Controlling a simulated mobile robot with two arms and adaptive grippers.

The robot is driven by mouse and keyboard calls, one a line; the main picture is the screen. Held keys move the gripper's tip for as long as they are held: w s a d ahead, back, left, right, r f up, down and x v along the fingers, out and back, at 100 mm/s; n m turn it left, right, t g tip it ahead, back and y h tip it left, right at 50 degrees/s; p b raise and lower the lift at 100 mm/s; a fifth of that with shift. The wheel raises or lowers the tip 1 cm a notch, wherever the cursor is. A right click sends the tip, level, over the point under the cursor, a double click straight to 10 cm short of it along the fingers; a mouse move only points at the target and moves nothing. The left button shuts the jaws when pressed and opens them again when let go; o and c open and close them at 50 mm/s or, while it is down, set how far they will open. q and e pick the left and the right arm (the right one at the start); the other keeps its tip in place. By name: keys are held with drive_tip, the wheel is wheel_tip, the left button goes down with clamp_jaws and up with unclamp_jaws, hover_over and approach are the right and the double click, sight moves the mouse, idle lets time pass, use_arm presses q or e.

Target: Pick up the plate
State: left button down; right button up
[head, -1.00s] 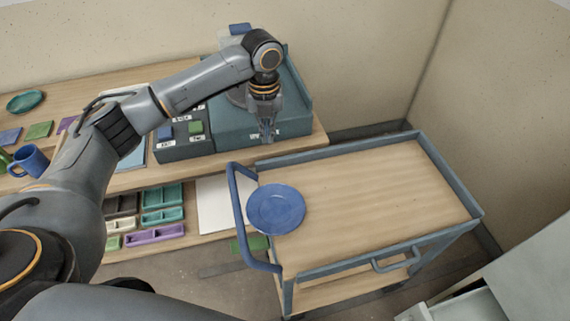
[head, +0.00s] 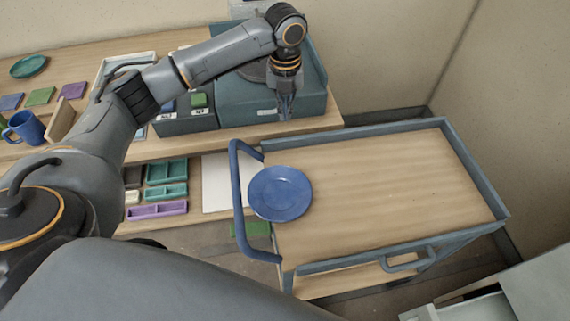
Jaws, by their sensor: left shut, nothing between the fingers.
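A round blue plate (head: 280,194) lies flat on the wooden top of the cart (head: 400,190), at its left end next to the blue push handle (head: 237,200). My left gripper (head: 286,115) is shut and empty, pointing down. In the picture it is above and behind the plate, in front of the teal box on the bench, and apart from the plate. My right gripper is not in view. Nothing covers the plate.
A teal box (head: 270,100) stands at the bench's right end. A green plate (head: 29,66), a blue mug (head: 25,127) and coloured tiles lie on the bench at left. Teal and purple trays (head: 157,210) sit on the lower shelf. The cart top's middle and right are bare.

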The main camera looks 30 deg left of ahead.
sight(284, 171)
use_arm(q)
wheel_tip(284, 171, down, 15)
drive_tip(key=b, duration=0.3)
drive_tip(key=shift+s, duration=0.15)
drive_tip(key=s, duration=0.1)
drive_tip(key=s+d, duration=0.1)
drive_tip(key=s, duration=0.1)
drive_tip(key=shift+d+r+p, duration=0.15)
drive_tip(key=shift+d+p, duration=0.05)
drive_tip(key=shift+p, duration=0.2)
drive_tip(key=shift+s+d, duration=0.15)
drive_tip(key=shift+s, duration=0.05)
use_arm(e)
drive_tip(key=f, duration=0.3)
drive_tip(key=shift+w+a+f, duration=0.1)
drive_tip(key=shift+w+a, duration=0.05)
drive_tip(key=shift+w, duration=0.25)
use_arm(q)
drive_tip(key=s+p, duration=0.1)
drive_tip(key=s+d+p, duration=0.1)
drive_tip(key=shift+r+p, duration=0.15)
drive_tip(key=shift+p, duration=0.25)
drive_tip(key=shift+s, duration=0.25)
drive_tip(key=shift+d+f, duration=0.1)
drive_tip(key=shift+f, duration=0.1)
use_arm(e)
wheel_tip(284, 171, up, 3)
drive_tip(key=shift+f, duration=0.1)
